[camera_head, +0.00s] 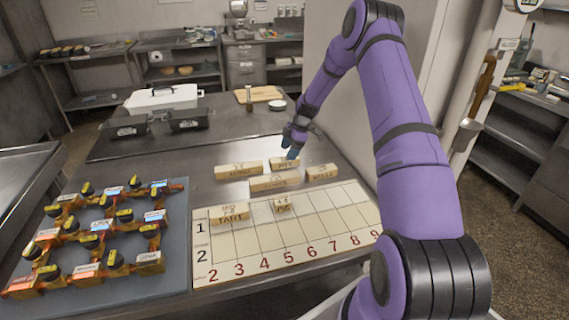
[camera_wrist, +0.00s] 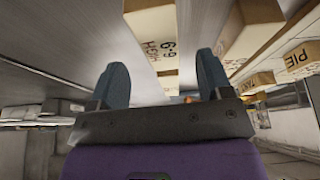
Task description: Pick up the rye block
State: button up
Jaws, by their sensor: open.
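Several pale wooden blocks with printed labels lie on the steel table. I cannot read which of them is the rye block. A block (camera_head: 284,163) at the back of the loose group is just below my gripper (camera_head: 292,148). In the wrist view, a labelled block (camera_wrist: 152,38), its text only partly legible with "6-9" on it, lies beyond and between the fingertips of my gripper (camera_wrist: 163,75). The fingers are apart and hold nothing. Other loose blocks are a left one (camera_head: 239,170), a front one (camera_head: 274,182) and a right one (camera_head: 323,172).
A numbered board (camera_head: 300,240) carries a TART block (camera_head: 232,213) and a smaller block (camera_head: 282,204). A blue-grey mat (camera_head: 135,280) with several orange-brown devices is at left. A white lidded container (camera_head: 163,98), dark bins (camera_head: 188,120) and cutting board (camera_head: 259,94) stand behind.

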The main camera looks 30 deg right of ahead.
aim_at(285, 159)
jog(key=x, duration=0.4)
jog(key=shift+a+f, duration=0.15)
jog(key=shift+f, duration=0.25)
jog(key=c, duration=1)
jog(key=shift+r, duration=0.1)
jog(key=shift+c, duration=0.2)
